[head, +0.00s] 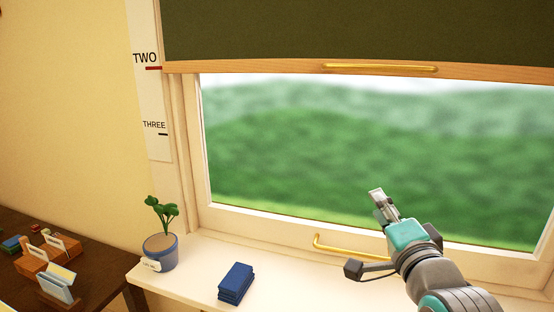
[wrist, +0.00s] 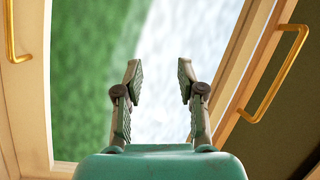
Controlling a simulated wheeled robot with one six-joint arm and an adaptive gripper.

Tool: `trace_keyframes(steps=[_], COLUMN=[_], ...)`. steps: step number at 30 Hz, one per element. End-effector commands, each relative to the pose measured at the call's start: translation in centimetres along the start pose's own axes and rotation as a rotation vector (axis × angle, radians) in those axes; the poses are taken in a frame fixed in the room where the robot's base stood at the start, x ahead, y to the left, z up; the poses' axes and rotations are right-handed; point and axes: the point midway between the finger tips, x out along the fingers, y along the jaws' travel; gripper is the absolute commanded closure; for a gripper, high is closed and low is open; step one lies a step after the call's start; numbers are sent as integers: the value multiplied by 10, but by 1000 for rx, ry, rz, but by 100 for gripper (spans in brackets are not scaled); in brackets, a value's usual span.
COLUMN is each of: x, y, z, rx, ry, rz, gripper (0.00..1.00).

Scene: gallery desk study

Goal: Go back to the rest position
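My gripper (head: 378,196) is raised in front of the window, above the sill, in the head view. In the wrist view my gripper (wrist: 160,85) has its two fingers apart with nothing between them. The dark green blind (head: 350,30) covers the top of the window, and its wooden bottom bar carries a brass handle (head: 380,68). The blind's lower edge is level with the red mark by "TWO" on the white scale (head: 150,90). A second brass handle (head: 345,251) is on the lower window frame, partly behind my arm. My gripper touches neither handle.
A potted plant (head: 160,250) in a blue pot stands at the left of the white sill (head: 195,268). A stack of blue books (head: 235,283) lies beside it. A dark table (head: 95,270) with card holders is at the lower left. The space before the glass is free.

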Motion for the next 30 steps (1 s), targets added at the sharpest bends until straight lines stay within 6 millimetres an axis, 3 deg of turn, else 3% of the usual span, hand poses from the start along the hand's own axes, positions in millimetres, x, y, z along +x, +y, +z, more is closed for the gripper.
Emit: trace_keyframes(steps=[1, 3, 14, 21, 30], x=[-4, -10, -61, -112, -190], y=[20, 42, 148, 207, 264], z=[8, 17, 62, 89, 117], rx=[-21, -56, -250, -385, -565], ry=[-4, -5, -17, -35, -68], rz=[17, 28, 92, 133, 181], gripper=[61, 61, 61, 61, 61])
